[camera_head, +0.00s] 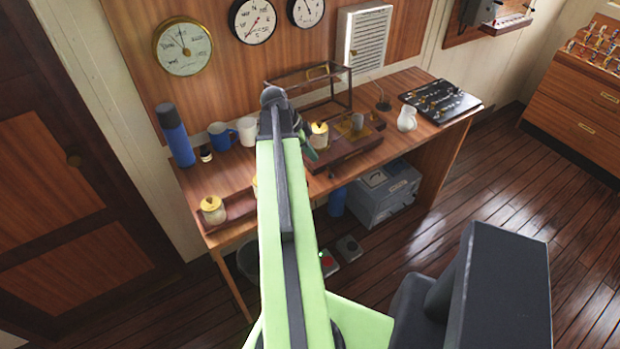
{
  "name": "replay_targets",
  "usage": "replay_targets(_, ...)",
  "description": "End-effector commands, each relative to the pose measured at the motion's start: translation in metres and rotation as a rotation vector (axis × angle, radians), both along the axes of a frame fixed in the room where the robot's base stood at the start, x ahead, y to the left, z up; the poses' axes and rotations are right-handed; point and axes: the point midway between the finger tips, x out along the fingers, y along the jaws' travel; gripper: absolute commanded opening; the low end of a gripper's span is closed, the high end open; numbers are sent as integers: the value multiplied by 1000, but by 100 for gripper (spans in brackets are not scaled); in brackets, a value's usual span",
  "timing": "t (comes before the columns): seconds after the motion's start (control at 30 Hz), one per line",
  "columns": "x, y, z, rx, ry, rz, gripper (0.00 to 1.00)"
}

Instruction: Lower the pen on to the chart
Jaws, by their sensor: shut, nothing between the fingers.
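A wooden-based instrument (345,153) stands on the desk, with its framed clear case (318,80) tipped up behind it. On the base are a cream and brass cylinder (319,136) and a small grey cylinder (358,121). I cannot make out the pen or the chart; they are too small or hidden by my arm. My green and black arm reaches from the bottom up to the desk. My gripper (308,150) shows only in part, at the left end of the instrument. It is shut and empty. I cannot tell whether it touches the instrument.
A blue flask (174,134), a blue mug (221,135) and a white mug (248,131) stand left of my arm. A brass-lidded jar (213,210) is at the front left. A white jug (407,118) and a black panel (440,101) are at the right.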

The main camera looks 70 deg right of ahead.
Motion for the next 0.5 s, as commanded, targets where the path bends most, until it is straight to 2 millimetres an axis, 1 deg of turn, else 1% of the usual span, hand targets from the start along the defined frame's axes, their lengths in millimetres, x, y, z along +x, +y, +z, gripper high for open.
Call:
replay_targets(0.03, 0, 0, -11, 0, 0, 0, 0)
replay_targets(0.1, 0, 0, -15, 0, 0, 0, 0)
replay_targets(0.33, 1, 0, -13, 0, 0, 1, 0)
replay_targets(0.5, 0, 0, -15, 0, 0, 1, 0)
